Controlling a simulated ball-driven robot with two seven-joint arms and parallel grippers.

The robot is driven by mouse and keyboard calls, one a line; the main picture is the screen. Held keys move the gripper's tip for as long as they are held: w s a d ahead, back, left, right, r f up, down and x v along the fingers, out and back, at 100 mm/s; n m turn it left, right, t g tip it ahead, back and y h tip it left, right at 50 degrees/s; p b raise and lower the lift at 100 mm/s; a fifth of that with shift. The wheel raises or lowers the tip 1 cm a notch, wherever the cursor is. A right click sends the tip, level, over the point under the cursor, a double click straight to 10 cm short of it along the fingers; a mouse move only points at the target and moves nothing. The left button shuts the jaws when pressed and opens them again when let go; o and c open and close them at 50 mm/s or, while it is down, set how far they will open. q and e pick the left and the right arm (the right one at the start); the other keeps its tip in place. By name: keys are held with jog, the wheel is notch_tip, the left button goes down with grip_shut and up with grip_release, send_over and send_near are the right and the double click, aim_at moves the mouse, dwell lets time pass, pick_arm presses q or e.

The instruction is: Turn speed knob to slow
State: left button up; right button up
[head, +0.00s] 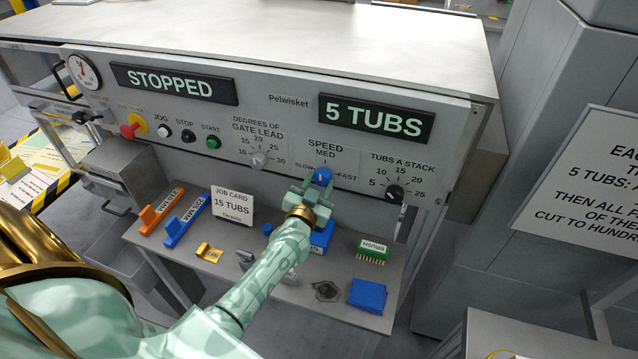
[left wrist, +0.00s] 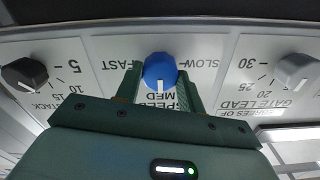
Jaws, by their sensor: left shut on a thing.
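The blue speed knob (head: 322,176) is on the front panel under the word SPEED, with SLOW at its left, MED above and FAST at its right. My left gripper (head: 316,185) is shut on this knob, one finger on each side. In the left wrist view, where the panel is upside down, the knob (left wrist: 160,70) sits between the fingers of my gripper (left wrist: 160,88). Its white pointer line faces the MED mark. The fingers partly cover the SLOW lettering in the head view. My right gripper is not in view.
The gate lead knob (head: 259,160) is to the left and the black tubs knob (head: 395,192) to the right. Displays read STOPPED (head: 175,84) and 5 TUBS (head: 376,120). Below, the shelf (head: 290,290) holds a job card (head: 232,205), a green brush (head: 371,251) and a blue cloth (head: 367,296).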

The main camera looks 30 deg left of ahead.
pick_arm(q)
jog(key=shift+n, duration=0.4)
jog(key=n+p, duration=0.1)
jog(key=n, duration=0.2)
jog(key=n+p, duration=0.1)
jog(key=n, duration=0.8)
jog(key=shift+p, duration=0.35)
jog(key=n, duration=0.4)
jog(key=shift+n, duration=0.4)
jog(key=shift+f+n, duration=0.1)
jog(key=shift+n, duration=0.2)
jog(key=o, duration=1)
jog(key=shift+c, duration=0.2)
jog(key=shift+s, duration=0.1)
jog(key=v, duration=1.6)
jog(key=shift+p, duration=0.45)
